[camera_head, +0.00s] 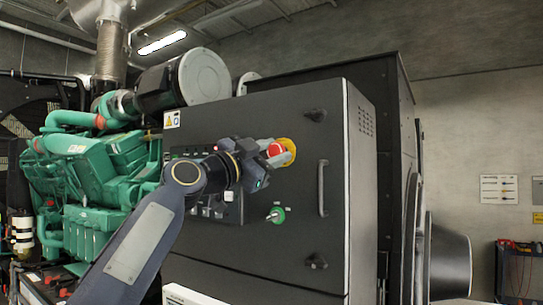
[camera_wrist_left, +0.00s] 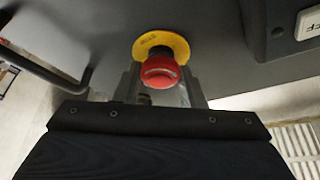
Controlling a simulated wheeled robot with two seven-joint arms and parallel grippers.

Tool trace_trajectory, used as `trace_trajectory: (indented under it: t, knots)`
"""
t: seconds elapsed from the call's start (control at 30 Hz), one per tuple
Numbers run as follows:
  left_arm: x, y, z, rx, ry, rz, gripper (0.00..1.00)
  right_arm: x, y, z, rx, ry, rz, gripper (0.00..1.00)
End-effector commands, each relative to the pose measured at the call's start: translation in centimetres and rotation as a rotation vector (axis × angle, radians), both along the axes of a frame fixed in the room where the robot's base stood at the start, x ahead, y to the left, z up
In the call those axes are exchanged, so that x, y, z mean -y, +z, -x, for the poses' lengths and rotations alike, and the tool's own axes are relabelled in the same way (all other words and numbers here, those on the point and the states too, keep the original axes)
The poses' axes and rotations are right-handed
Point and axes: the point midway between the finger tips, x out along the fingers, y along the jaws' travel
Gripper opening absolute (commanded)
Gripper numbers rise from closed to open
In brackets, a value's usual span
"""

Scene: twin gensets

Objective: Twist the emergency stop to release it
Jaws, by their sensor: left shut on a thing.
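The emergency stop is a red mushroom button (camera_head: 275,149) on a yellow round plate (camera_head: 288,153), set high on the front of the dark control cabinet (camera_head: 300,245). My left gripper (camera_head: 268,154) reaches it from the left and is shut on the red button. In the left wrist view the red button (camera_wrist_left: 159,71) sits between the two grey fingers of my left gripper (camera_wrist_left: 160,88), with the yellow plate (camera_wrist_left: 161,46) behind it. The fingers hide part of the button's sides. My right gripper is not in view.
Several switches (camera_head: 205,211) are behind my left arm. A green engine (camera_head: 95,175) stands at the left.

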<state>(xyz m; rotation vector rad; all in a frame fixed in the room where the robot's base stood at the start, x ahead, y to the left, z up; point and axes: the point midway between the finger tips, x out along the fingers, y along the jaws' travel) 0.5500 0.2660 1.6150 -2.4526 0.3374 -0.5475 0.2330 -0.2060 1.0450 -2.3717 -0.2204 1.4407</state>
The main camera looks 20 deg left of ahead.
Motion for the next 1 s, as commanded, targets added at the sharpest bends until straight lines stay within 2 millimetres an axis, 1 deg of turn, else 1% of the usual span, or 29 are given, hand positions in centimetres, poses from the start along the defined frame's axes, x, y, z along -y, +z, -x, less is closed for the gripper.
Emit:
trace_trajectory:
  t: [0.23,0.6,0.63,0.77,0.8,1.0]
  knots:
    - [-0.08,0.12,-0.03,0.01,0.003,-0.046,0.14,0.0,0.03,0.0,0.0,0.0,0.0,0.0]
    - [-0.09,0.17,0.01,0.012,0.003,-0.049,0.14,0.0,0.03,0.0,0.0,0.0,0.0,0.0]
    - [-0.09,0.18,0.01,0.012,0.003,-0.049,0.38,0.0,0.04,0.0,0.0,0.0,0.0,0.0]
    - [-0.09,0.15,0.01,0.01,0.003,-0.049,0.55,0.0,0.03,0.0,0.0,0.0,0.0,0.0]
    - [-0.07,0.14,0.01,0.01,0.003,-0.049,0.57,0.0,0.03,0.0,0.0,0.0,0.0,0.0]
    - [-0.05,0.09,0.0,0.009,0.001,-0.049,0.57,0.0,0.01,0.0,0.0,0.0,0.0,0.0]
